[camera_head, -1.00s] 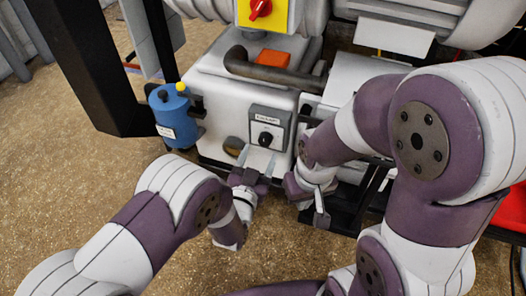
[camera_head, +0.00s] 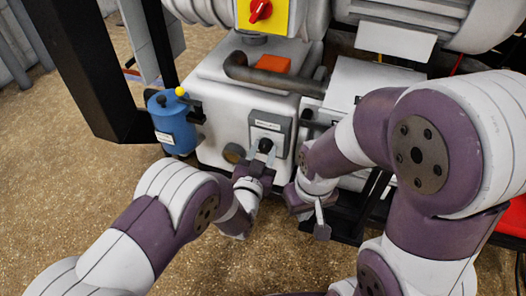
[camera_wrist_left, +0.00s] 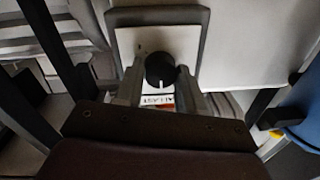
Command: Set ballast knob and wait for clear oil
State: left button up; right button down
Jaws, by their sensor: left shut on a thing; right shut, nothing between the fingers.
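The black ballast knob (camera_head: 265,145) sits on a white plate in a grey-framed panel (camera_head: 281,126) on the pump's front. It also shows in the left wrist view (camera_wrist_left: 160,68) with a white pointer mark and a label below it, partly hidden. My left gripper (camera_head: 263,156) has one finger on each side of the knob and is shut on it. A round, brownish sight glass (camera_head: 234,153) is left of the panel; the oil's clarity is too small to tell. My right gripper (camera_head: 321,228) is shut and empty, pointing down, right of the left gripper.
A blue canister (camera_head: 173,124) with a yellow ball on top stands left of the pump. A dark pipe (camera_head: 270,76) and an orange block (camera_head: 273,65) are on top. A red switch (camera_head: 260,10) is above. A black post (camera_head: 92,70) stands at the left.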

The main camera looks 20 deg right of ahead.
pick_arm(q)
jog(key=m+p, duration=0.2)
jog(key=m, duration=0.4)
jog(key=shift+m, duration=0.4)
jog(key=m+p, duration=0.1)
jog(key=m, duration=0.3)
jog(key=shift+h, duration=0.3)
jog(key=shift+a+f+m+p, duration=0.15)
jog(key=shift+m+p, duration=0.3)
jog(key=shift+m, duration=1.15)
jog(key=o, duration=1.1)
jog(key=shift+c, duration=0.2)
